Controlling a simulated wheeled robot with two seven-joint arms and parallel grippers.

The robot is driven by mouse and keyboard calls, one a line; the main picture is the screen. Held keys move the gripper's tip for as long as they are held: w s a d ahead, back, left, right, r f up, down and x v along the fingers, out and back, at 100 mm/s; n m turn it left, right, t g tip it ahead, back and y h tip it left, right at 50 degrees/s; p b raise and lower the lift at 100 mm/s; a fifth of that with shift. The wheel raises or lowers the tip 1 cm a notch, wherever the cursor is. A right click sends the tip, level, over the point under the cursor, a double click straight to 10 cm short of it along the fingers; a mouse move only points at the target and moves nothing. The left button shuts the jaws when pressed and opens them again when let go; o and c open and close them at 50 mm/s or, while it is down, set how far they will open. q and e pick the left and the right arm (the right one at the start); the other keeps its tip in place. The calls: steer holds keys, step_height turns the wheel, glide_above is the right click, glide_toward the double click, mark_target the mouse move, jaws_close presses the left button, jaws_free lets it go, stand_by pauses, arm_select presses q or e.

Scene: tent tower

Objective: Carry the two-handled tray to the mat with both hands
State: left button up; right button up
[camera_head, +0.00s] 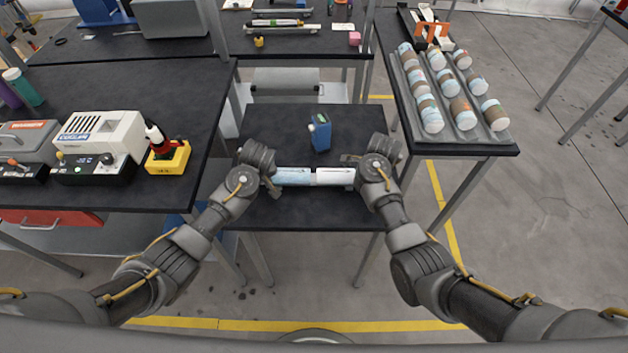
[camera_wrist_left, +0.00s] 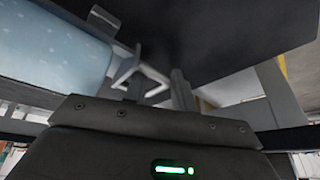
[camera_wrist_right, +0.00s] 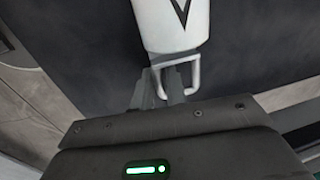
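A long light blue and white object (camera_head: 335,176), which I take for the two-handled tray, lies near the front edge of the small black table. Its speckled blue part (camera_wrist_left: 50,45) fills the upper left of the left wrist view. My left gripper (camera_head: 274,183) is at its left end, fingers apart with a white handle (camera_wrist_left: 140,72) between them. My right gripper (camera_head: 355,172) is at its right end. In the right wrist view its fingers sit close on both sides of one bar of a white loop handle (camera_wrist_right: 196,75). I cannot make out a mat.
A blue box (camera_head: 319,133) stands behind the tray on the small table (camera_head: 270,120). A bench with devices (camera_head: 100,140) is on the left. A table (camera_head: 470,150) with several rolls on a grey rack is on the right. Open floor lies in front.

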arm_select(q)
jaws_close()
arm_select(e)
jaws_close()
arm_select(q)
steer(key=shift+d, duration=0.1)
arm_select(e)
steer(key=shift+r, duration=0.1)
